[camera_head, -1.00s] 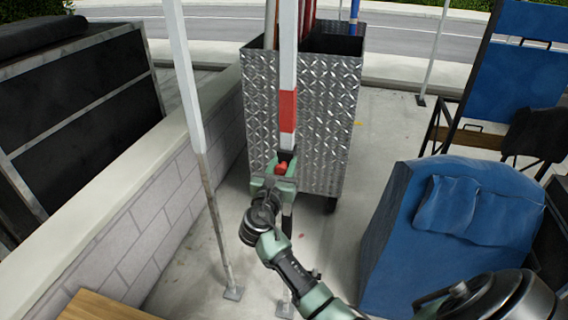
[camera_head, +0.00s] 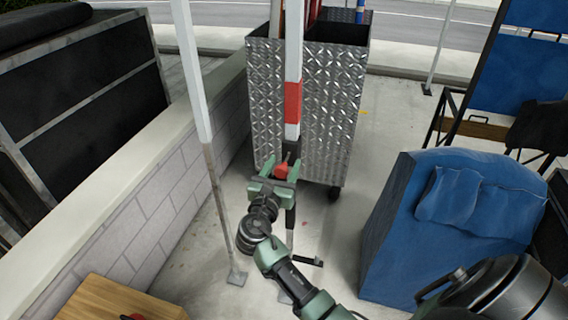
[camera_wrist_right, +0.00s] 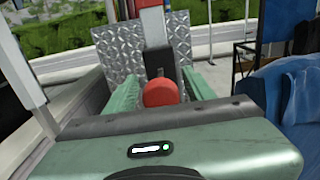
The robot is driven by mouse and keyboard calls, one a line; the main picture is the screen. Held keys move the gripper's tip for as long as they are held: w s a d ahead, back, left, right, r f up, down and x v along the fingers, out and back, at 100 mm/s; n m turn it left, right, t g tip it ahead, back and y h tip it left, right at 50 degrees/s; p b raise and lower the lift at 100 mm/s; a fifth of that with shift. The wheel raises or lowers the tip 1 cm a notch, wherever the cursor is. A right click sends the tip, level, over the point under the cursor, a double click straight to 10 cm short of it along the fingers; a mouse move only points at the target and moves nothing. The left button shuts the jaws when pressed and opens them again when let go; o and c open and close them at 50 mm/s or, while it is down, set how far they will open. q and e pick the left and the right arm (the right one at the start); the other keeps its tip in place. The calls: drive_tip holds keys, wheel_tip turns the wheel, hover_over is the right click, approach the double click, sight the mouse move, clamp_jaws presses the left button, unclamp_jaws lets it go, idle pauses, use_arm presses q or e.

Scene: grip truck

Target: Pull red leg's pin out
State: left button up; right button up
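The leg with the red band (camera_head: 292,100) is a white upright pole in the middle of the head view, with a dark lower section. A red round pin knob (camera_head: 281,172) sits at the dark joint below its white part; in the right wrist view the knob (camera_wrist_right: 160,93) faces the camera. My right gripper (camera_head: 276,180) is at the knob. In the right wrist view its green fingers (camera_wrist_right: 163,82) stand apart on either side of the knob, with small gaps visible. The pin's shaft is hidden behind the knob. My left gripper is not in view.
A diamond-plate metal cart (camera_head: 335,110) stands behind the leg. Another white pole (camera_head: 195,75) stands left, beside a low block wall (camera_head: 140,215). A blue covered object (camera_head: 400,235) is at right. A wooden surface (camera_head: 110,300) is at lower left. Some floor is clear.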

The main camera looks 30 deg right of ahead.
drive_tip(key=shift+s+a+f, duration=0.1)
drive_tip(key=shift+s+a, duration=0.2)
drive_tip(key=b+v, duration=0.1)
drive_tip(key=v, duration=0.6)
idle(0.3)
